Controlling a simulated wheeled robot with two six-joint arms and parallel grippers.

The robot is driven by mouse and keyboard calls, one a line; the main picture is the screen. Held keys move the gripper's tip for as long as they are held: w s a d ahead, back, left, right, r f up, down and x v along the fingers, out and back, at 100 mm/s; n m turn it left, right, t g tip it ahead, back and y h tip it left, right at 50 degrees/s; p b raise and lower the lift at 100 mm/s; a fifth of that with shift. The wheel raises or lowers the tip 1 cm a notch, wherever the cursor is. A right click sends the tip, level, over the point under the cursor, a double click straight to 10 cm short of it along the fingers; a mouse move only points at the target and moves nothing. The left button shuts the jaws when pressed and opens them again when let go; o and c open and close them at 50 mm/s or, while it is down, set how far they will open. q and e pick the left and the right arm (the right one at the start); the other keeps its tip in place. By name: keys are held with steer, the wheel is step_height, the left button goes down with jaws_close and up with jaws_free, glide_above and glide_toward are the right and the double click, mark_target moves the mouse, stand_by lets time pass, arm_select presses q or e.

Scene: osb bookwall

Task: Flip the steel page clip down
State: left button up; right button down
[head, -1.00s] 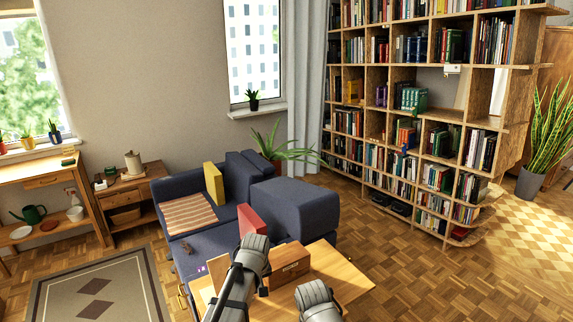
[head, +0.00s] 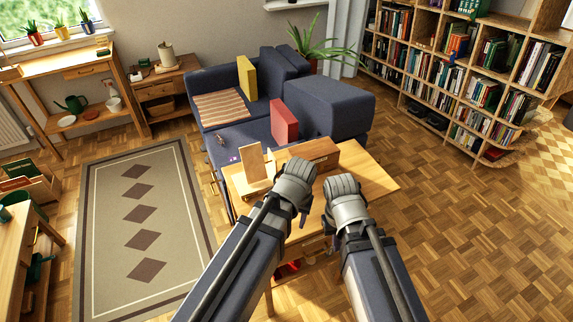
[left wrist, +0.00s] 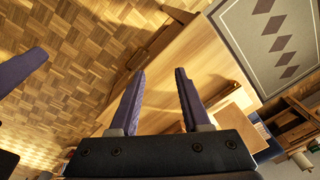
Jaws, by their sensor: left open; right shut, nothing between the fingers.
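A light wooden stand (head: 254,165) with an upright panel is on the table (head: 372,177), beyond and left of my left gripper. A tan panel (left wrist: 238,117), probably the same stand, shows in the left wrist view. I cannot make out the steel page clip in either view. My left gripper (left wrist: 158,74) is open above the table with nothing between its fingers; its wrist hides the fingers in the head view (head: 303,215). My right gripper (head: 328,238) is shut and empty over the table's near side, its fingers mostly hidden.
A brown wooden box (head: 318,153) is on the table just beyond my grippers. The blue sofa (head: 340,108) with a red cushion (head: 284,120) stands behind the table. A patterned rug (head: 110,215) lies left. The floor to the right is clear.

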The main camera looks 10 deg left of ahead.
arm_select(q)
steer(key=w+a+f+n+t+b, duration=0.2)
steer(key=w+a+f+n+b, duration=0.15)
steer(key=w, duration=0.65)
steer(key=w+a+f+n+t+b, duration=0.25)
steer(key=w+a+n, duration=0.25)
steer(key=w, duration=0.4)
steer(key=shift+h, duration=0.3)
steer(key=b+x, duration=0.7)
steer(key=x, duration=0.1)
steer(key=shift+d+f, duration=0.1)
arm_select(e)
step_height(320, 180, down, 15)
steer(key=shift+f, duration=0.2)
arm_select(q)
steer(key=shift+c, duration=0.3)
jaws_close()
